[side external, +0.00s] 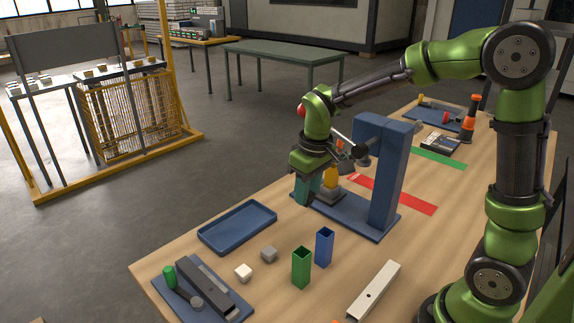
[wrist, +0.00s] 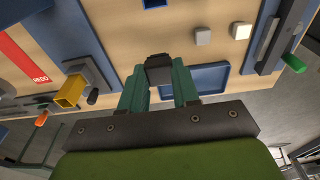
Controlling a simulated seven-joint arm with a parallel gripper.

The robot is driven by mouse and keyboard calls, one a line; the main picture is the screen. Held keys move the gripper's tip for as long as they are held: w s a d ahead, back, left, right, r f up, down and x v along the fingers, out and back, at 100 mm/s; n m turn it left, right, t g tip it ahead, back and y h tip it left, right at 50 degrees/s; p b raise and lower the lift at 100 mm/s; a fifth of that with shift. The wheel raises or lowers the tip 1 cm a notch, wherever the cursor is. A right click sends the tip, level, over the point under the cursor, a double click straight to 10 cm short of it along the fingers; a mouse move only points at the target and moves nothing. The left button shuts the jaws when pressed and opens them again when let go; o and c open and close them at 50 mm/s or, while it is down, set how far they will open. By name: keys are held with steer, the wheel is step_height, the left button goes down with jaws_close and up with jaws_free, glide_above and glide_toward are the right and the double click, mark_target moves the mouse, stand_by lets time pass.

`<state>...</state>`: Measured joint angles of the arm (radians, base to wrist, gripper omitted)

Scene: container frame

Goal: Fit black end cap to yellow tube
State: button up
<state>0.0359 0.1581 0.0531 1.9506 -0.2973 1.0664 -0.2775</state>
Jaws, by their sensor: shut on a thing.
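The black end cap (wrist: 159,71) is held between the two teal fingertips of my gripper (wrist: 159,82) in the wrist view. In the side external view my gripper (side external: 306,190) hangs to the left of the yellow tube, and the cap is hidden from sight. The yellow tube (side external: 330,177) stands in a grey holder (side external: 329,195) on the blue base plate, partly behind my gripper. In the wrist view the yellow tube (wrist: 70,92) shows as a square tube, left of and apart from the cap.
A blue upright frame (side external: 388,180) stands close to the right of the tube. A blue tray (side external: 238,227) lies to the left. A grey cube (side external: 268,254), a white cube (side external: 243,272), a green square tube (side external: 301,268) and a blue one (side external: 324,247) stand in front.

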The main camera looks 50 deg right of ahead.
mark_target(311, 194)
steer(key=r, duration=0.1)
steer(key=s+r, duration=0.1)
steer(key=r, duration=0.1)
steer(key=shift+s+d, duration=0.15)
steer(key=shift+d, duration=0.1)
steer(key=w+a+r+n, duration=0.2)
steer(key=w+a+r, duration=0.1)
steer(key=a, duration=0.2)
steer(key=d+r, duration=1.2)
steer(key=d, duration=0.2)
steer(key=w+d+f+n, duration=0.2)
steer(key=d+n, duration=0.3)
steer(key=d, duration=0.4)
steer(key=w+d+f+n, duration=0.1)
steer(key=w+f+n, duration=0.1)
steer(key=f+n, duration=0.3)
steer(key=w+d+f+n+g+y, duration=0.1)
steer(key=f+n, duration=0.4)
steer(key=f, duration=0.7)
steer(key=shift+w+n, duration=0.35)
steer(key=shift+n, duration=0.05)
steer(key=shift+d+f, duration=0.15)
steer(key=shift+f, duration=0.65)
steer(key=o, duration=1.1)
steer(key=shift+o, duration=0.2)
